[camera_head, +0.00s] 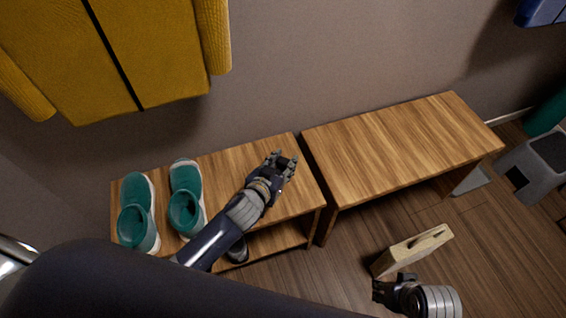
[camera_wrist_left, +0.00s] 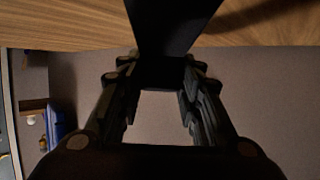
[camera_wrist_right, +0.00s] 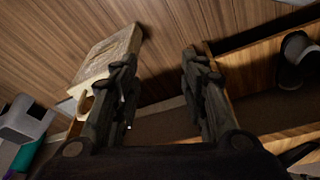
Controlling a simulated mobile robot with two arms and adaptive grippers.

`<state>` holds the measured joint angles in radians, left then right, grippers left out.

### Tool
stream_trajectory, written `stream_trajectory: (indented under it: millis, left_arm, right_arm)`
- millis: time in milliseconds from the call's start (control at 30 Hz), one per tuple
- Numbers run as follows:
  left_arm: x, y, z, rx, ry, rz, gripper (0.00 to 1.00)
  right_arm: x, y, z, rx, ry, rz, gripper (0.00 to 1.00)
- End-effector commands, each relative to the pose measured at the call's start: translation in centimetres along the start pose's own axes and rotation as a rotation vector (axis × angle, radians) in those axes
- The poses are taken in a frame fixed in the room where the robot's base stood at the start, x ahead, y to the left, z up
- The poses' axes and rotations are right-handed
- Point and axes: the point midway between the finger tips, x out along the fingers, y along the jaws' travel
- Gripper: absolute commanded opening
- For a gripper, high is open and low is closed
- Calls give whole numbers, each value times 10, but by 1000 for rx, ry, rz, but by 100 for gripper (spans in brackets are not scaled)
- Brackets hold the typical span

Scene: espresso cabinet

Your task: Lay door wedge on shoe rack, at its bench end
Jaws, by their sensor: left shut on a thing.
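The shoe rack (camera_head: 228,162) is a low wooden rack at left in the head view. My left gripper (camera_head: 285,165) is over its top at the end beside the bench (camera_head: 390,145). In the left wrist view that gripper (camera_wrist_left: 160,95) is shut on the black door wedge (camera_wrist_left: 170,30), which overlaps a wooden surface. I cannot tell whether the wedge touches it. In the head view the wedge is not clearly seen. My right gripper (camera_head: 385,288) is low at the right; in its wrist view (camera_wrist_right: 160,75) its fingers are apart and empty.
Teal boots (camera_head: 137,220) stand on the rack's left part, and dark shoes (camera_head: 238,250) sit on its lower shelf. A pale slotted wooden block (camera_head: 418,246) is near my right gripper. A grey stool (camera_head: 540,160) stands far right. Yellow clothing (camera_head: 110,50) hangs above.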

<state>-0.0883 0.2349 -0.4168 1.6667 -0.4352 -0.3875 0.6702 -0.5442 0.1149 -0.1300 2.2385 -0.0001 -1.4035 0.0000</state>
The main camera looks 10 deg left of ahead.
Motion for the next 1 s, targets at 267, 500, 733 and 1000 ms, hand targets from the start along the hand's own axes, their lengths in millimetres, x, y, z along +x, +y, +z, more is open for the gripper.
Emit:
stream_trajectory:
  millis: [267, 500, 733, 1000]
  left_arm:
    - [1, 0, 2, 0, 0, 0, 42]
    - [1, 0, 2, 0, 0, 0, 53]
    - [0, 0, 0, 0, 0, 0, 53]
    - [-42, 0, 0, -2, -4, 1, 53]
  right_arm:
    - [-6, 0, -1, 1, 3, 0, 40]
    - [-5, 0, 0, 1, 1, 1, 40]
    - [-6, 0, -2, 1, 5, 1, 40]
    - [32, -2, 7, -4, -19, -4, 40]
